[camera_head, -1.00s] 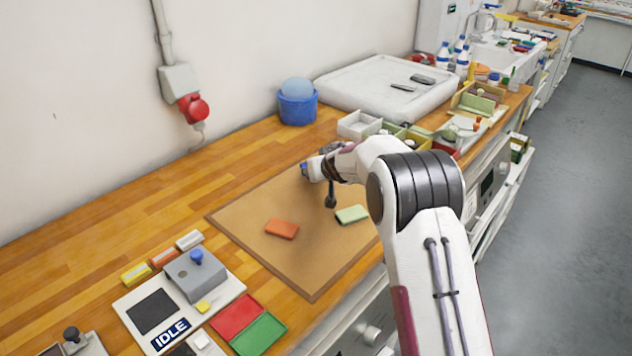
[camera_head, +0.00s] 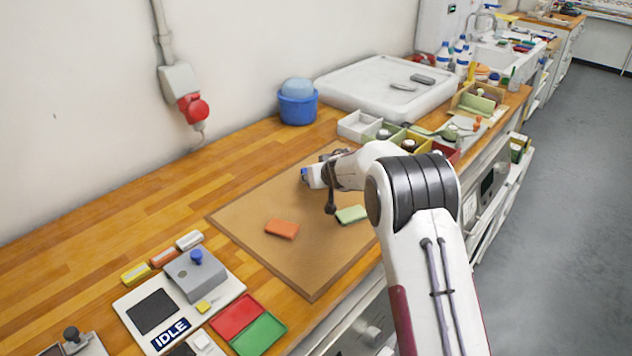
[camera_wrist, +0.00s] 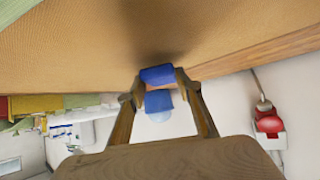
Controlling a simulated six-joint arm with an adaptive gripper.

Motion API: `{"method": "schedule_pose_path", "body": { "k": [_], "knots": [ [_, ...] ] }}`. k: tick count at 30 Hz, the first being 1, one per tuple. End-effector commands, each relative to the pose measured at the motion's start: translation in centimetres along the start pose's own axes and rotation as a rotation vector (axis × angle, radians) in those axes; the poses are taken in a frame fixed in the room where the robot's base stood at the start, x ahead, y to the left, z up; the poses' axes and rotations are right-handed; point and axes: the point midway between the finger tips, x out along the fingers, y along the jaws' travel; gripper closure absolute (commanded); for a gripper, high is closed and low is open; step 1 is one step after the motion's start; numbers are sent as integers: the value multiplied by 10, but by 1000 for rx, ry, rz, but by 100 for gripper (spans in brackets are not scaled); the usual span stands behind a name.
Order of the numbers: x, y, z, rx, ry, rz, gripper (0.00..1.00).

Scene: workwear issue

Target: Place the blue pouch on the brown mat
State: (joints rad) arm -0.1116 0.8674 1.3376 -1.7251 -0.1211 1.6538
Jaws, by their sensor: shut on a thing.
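The blue pouch (camera_wrist: 157,75) is between the two fingertips of my gripper (camera_wrist: 158,78), which is shut on it. In the head view the pouch shows as a small blue patch (camera_head: 304,174) at the tip of my gripper (camera_head: 308,175). My gripper is over the far part of the brown mat (camera_head: 265,262) and points sideways toward the wall. In the wrist view a dark shadow lies on the mat (camera_wrist: 80,50) near the pouch. The pouch appears held off the mat; the exact gap cannot be told.
An orange pouch (camera_head: 282,229) and a green pouch (camera_head: 351,214) lie on the mat. A blue bucket (camera_head: 297,108) stands behind, and small bins (camera_head: 360,124) stand beyond the mat. A panel marked IDLE (camera_head: 171,334) is at front left.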

Motion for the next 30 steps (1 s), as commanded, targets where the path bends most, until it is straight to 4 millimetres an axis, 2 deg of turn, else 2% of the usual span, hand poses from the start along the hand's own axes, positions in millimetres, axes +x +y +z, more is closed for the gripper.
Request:
{"method": "schedule_pose_path", "body": {
  "k": [12,30],
  "knots": [
    [9,0,12,1,0,1,94],
    [11,1,15,0,-1,1,94]
  ]
}}
